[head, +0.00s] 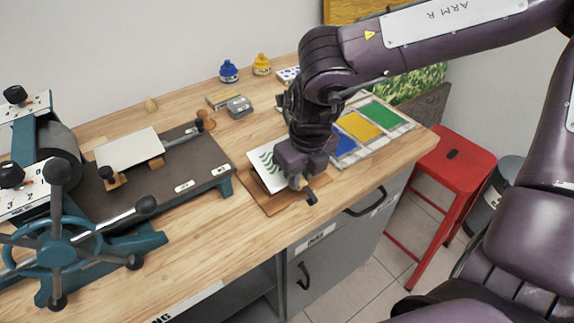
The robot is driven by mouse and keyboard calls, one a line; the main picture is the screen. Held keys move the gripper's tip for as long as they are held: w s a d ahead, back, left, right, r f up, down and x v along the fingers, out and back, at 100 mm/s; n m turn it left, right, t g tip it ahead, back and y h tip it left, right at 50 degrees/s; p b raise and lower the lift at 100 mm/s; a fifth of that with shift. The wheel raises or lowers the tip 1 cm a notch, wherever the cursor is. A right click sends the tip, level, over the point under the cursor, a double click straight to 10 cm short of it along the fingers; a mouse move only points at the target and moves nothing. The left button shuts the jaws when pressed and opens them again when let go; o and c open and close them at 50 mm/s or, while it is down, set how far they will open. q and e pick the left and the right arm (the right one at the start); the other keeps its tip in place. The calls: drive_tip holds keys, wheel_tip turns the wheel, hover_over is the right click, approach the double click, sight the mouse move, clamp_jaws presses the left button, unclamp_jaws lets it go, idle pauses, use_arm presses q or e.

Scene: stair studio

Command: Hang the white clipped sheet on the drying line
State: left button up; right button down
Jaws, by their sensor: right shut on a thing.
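A white sheet with a green leaf print (266,163) lies tilted at a wooden board (284,204) near the bench's front edge. My right gripper (297,181) is over the sheet's right part and shut on it; the gripper hides the grip itself. A small tan and dark piece (311,197) shows beside the fingers; I cannot tell if it is a clip. A second, plain white sheet (129,148) lies on the press bed, with small wooden pieces at its near edge. The drying line and my left gripper are not in view.
A teal press with a spoked wheel (66,244) fills the left. Blue, yellow and green ink panels (363,127) lie right of my gripper. Ink bottles (229,71) stand at the back. A red stool (455,158) stands on the floor at the right. Bare bench lies between press and board.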

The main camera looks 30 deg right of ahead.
wheel_tip(320, 180, up, 3)
drive_tip(key=shift+a+f+p, duration=0.1)
drive_tip(key=shift+p, duration=0.55)
drive_tip(key=shift+r+p, duration=1.45)
drive_tip(key=shift+r, duration=0.85)
drive_tip(key=s+r+b, duration=0.2)
drive_tip(key=s+r, duration=0.1)
drive_tip(key=s, duration=0.7)
drive_tip(key=shift+d, duration=0.45)
